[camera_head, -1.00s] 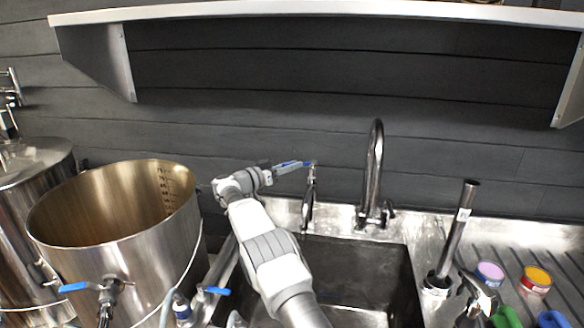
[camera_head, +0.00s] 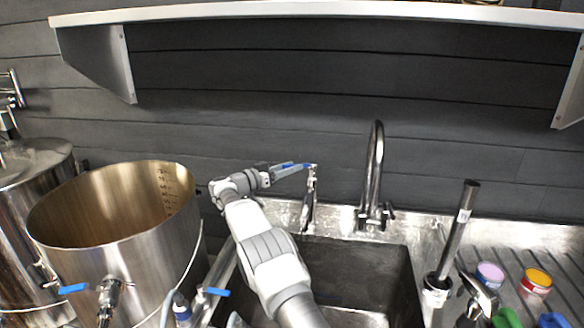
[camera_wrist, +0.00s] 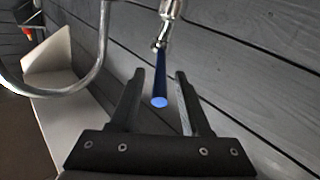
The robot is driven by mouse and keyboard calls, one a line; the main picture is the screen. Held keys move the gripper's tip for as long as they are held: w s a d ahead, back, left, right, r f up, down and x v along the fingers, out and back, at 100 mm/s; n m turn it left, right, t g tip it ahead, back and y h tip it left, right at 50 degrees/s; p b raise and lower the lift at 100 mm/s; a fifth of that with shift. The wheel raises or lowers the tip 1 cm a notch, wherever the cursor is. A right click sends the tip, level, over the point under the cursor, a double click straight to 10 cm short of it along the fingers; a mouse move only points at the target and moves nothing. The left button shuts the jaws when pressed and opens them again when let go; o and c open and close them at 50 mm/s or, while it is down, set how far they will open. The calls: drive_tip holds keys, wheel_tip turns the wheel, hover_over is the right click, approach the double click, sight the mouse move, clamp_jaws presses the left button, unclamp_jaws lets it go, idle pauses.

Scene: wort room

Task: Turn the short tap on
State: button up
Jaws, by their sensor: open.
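The short tap (camera_head: 309,196) stands upright at the back left of the sink, close to the dark wall. Its blue lever (camera_head: 288,166) points left towards my gripper (camera_head: 284,168). In the wrist view the lever (camera_wrist: 160,90) hangs from the chrome tap head (camera_wrist: 168,22) and lies between my two open fingers (camera_wrist: 160,76). A gap shows on each side of the lever, so the fingers do not appear to press on it. The far side of the lever is hidden.
A tall curved tap (camera_head: 374,180) stands just right of the short tap. A large steel pot (camera_head: 120,245) is at the left. A shelf (camera_head: 300,10) runs above. A vertical tube (camera_head: 457,230) and several paint-like pots are at the right.

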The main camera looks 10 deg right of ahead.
drive_tip(key=v, duration=1.1)
drive_tip(key=shift+r, duration=0.1)
